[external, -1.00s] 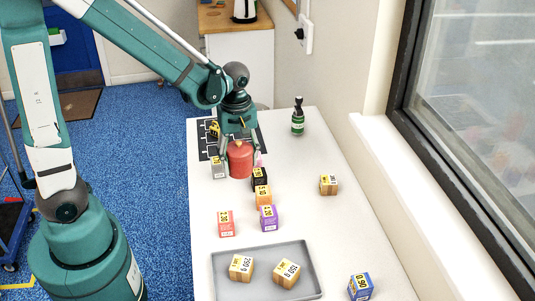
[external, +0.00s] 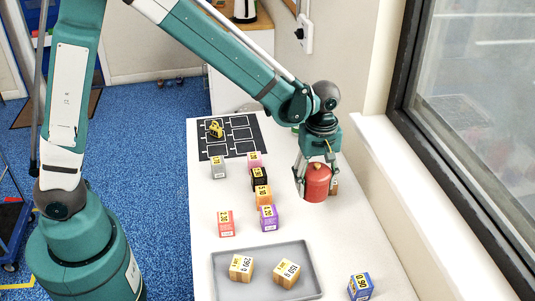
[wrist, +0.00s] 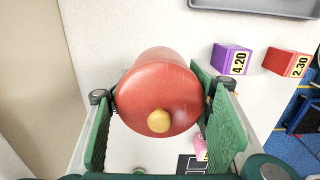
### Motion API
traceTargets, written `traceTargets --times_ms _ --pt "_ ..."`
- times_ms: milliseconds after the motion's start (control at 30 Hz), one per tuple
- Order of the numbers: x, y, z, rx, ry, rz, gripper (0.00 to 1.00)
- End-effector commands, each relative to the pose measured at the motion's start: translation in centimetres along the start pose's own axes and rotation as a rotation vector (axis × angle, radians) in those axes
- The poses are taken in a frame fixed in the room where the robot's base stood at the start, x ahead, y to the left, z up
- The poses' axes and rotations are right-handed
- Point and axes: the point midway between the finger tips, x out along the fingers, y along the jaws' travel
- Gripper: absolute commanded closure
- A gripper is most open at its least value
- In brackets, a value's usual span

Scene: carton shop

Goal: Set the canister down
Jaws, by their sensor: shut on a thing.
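A red canister (external: 317,183) with a yellow-orange knob on top is between the fingers of my gripper (external: 316,178) at the right side of the white table. In the wrist view the canister (wrist: 158,95) fills the middle, with a green finger pad on each side of my gripper (wrist: 160,120). My gripper is shut on it. I cannot tell whether its bottom touches the table.
Several small labelled cartons, including a purple one (external: 268,218) and a red one (external: 226,223), stand left of the canister. A grey tray (external: 222,285) holds two wooden blocks in front. A blue carton (external: 360,287) is front right. A black marked mat (external: 245,122) lies at the back.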

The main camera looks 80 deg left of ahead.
Motion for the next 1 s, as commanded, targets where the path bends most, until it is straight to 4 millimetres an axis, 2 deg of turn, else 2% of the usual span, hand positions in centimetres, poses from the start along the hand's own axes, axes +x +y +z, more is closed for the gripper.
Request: traceTargets --times_ms 200,633,767,1000 --pt "0.1 1.0 1.2 0.007 0.0 0.0 0.81" --pt "0.5 1.1 1.2 0.007 0.0 0.0 0.81" --pt "1.5 1.1 1.2 0.007 0.0 0.0 0.81" --pt "4.7 1.0 1.2 0.007 0.0 0.0 0.81"
